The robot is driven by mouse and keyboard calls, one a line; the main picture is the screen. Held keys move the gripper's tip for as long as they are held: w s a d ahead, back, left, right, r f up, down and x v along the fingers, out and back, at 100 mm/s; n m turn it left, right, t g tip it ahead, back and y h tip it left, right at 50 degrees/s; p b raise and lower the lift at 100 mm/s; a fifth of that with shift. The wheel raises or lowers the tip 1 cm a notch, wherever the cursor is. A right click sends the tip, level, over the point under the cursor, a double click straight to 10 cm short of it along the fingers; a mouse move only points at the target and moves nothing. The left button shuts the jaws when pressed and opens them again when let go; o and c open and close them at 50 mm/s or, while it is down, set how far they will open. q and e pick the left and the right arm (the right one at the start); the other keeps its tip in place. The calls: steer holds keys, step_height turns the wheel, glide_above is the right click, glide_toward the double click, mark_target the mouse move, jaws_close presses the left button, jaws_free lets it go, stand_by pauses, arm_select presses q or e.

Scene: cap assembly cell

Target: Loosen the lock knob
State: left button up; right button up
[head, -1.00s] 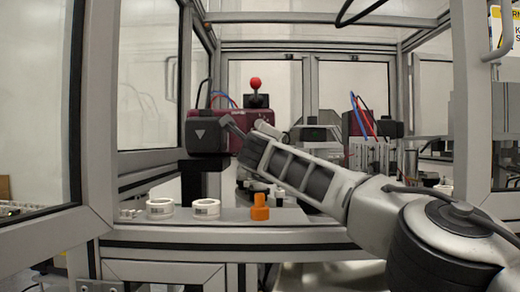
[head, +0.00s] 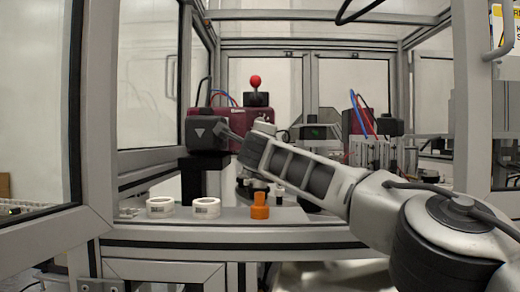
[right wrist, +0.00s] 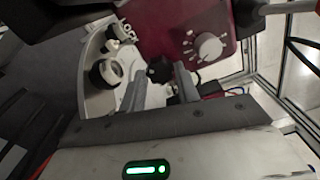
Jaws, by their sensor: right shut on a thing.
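My right arm reaches in from the right in the head view, with its gripper (head: 227,131) beside a black box with a grey triangle (head: 203,135). In the right wrist view, a small black knob (right wrist: 158,69) sits between the two fingertips of my right gripper (right wrist: 160,73), and the gripper is shut on it. I take this to be the lock knob; its turn angle cannot be read. The gripper hides it in the head view. My left gripper is not in view.
A dark red machine housing with a white dial (right wrist: 209,47) is close by. Two white rings (head: 160,207) and an orange part (head: 260,206) stand on the front ledge. Frame posts (head: 471,100) flank the opening. A red ball-topped lever (head: 255,81) rises behind.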

steer(key=o, duration=0.9)
steer(key=shift+a+r, duration=0.1)
steer(key=shift+r, duration=0.05)
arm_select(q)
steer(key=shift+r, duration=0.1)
arm_select(e)
steer(key=shift+o, duration=0.3)
steer(key=s+b, duration=0.9)
steer(key=s, duration=0.6)
steer(key=shift+s, duration=0.4)
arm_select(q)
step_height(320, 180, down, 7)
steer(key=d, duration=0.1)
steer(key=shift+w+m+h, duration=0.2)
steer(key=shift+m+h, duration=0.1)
arm_select(e)
steer(key=shift+s, duration=0.1)
